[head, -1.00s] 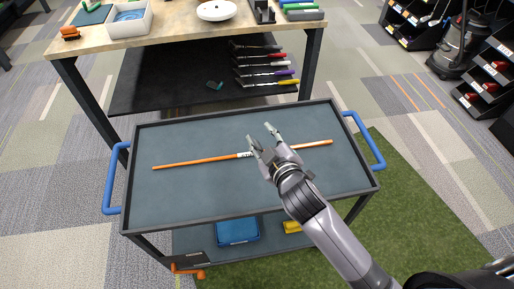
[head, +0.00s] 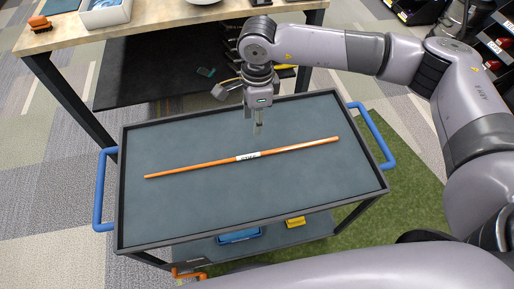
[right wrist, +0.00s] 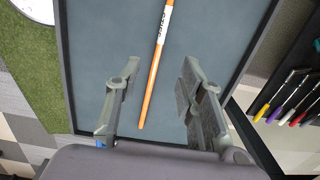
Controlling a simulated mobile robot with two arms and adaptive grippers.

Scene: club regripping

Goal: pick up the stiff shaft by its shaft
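The stiff shaft (head: 200,167) is a long thin orange rod with a white printed label (head: 247,156) near its middle. It lies flat and slanted on the dark top of the cart (head: 180,215). My right gripper (head: 258,128) points down above the cart, just behind the shaft's middle. In the right wrist view my right gripper (right wrist: 155,105) is open, and the orange shaft (right wrist: 149,95) shows between its spread fingers, beyond them and apart from them. The left gripper is not in view.
The cart has a raised dark rim and blue handles (head: 101,190) (head: 372,138). A wooden workbench (head: 150,30) stands behind it, with a dark lower shelf. Blue and yellow boxes (head: 295,221) sit on the cart's lower shelf. Coloured-grip clubs (right wrist: 285,98) lie at the right in the wrist view.

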